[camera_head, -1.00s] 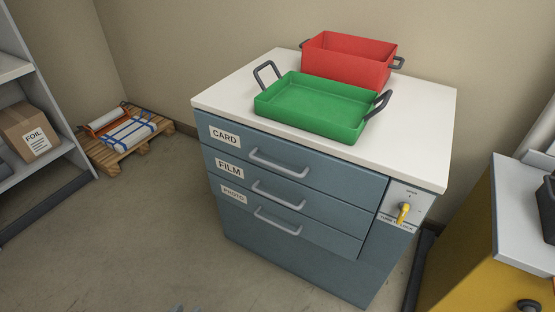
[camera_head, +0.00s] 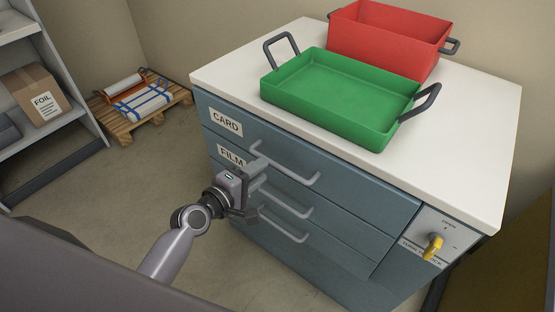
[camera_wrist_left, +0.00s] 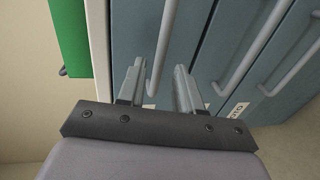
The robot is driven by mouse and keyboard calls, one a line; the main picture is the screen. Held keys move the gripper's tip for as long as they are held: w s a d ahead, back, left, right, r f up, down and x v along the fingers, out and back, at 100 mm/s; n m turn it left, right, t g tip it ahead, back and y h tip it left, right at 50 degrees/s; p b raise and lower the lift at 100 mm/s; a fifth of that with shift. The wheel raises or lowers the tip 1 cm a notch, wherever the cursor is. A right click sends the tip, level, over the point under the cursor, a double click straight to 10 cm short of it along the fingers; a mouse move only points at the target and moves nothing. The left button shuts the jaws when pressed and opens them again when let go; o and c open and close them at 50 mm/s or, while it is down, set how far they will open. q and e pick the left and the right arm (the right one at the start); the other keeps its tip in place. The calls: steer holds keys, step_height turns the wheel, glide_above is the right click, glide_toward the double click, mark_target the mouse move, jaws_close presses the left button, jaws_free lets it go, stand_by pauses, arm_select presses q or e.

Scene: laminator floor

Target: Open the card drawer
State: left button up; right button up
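The card drawer (camera_head: 345,187) is the top drawer of a blue-grey cabinet, with a CARD label (camera_head: 226,122) and a grey bar handle (camera_head: 290,170). Its front is flush with the cabinet, so it is shut. My left gripper (camera_head: 254,188) is at the left end of this handle, in front of the drawers. In the left wrist view, the fingers of my left gripper (camera_wrist_left: 159,85) are apart, and the end of the card handle (camera_wrist_left: 163,45) shows between them. I cannot tell whether either finger touches it. My right gripper is not in view.
Two lower drawers, one marked FILM (camera_head: 231,156), have similar handles close below. A green tray (camera_head: 340,92) and a red bin (camera_head: 385,40) stand on the white top. A pallet (camera_head: 140,108) lies behind left.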

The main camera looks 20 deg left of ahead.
mark_target(272, 161)
arm_select(q)
steer(key=shift+b+x, duration=0.3)
steer(key=shift+x, duration=2.55)
jaws_close()
